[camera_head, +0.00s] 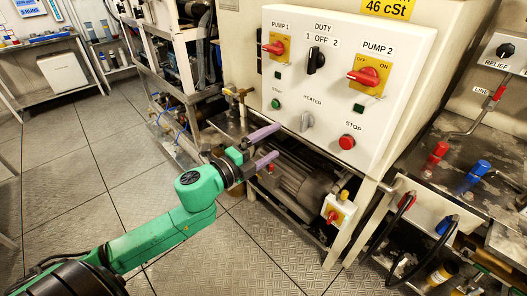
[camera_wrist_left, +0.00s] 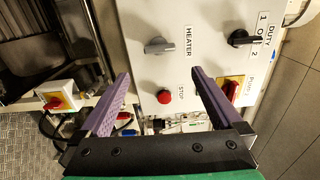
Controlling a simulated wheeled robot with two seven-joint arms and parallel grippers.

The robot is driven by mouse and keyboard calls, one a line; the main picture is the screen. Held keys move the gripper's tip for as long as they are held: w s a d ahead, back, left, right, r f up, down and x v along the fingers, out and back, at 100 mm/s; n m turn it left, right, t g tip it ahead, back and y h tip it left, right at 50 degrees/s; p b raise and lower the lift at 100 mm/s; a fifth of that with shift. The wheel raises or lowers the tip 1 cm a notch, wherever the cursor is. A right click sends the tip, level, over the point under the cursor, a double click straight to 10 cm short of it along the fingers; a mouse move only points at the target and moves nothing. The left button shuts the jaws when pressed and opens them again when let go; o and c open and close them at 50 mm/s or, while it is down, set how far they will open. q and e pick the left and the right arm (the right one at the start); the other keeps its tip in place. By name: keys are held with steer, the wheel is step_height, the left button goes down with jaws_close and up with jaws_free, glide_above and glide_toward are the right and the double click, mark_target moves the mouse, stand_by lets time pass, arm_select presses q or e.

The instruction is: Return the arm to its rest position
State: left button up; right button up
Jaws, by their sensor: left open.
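My left arm is green and reaches in from the left in the head view. Its gripper (camera_head: 272,146) has two purple fingers, apart and empty, in front of the lower left part of the white control panel (camera_head: 390,105). In the left wrist view the open gripper (camera_wrist_left: 160,98) faces the panel, with the red stop button (camera_wrist_left: 163,96) and the heater knob (camera_wrist_left: 158,46) showing between and beyond the fingers. I see no contact with the panel. My right gripper is not in view.
The panel carries the pump 1 switch (camera_head: 275,47), the duty knob (camera_head: 316,60) and the pump 2 switch (camera_head: 366,77). Red (camera_head: 435,156) and blue (camera_head: 479,170) handles stand at right. Floor (camera_head: 75,170) at left is clear.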

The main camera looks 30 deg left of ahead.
arm_select(q)
steer(key=shift+v, duration=1.25)
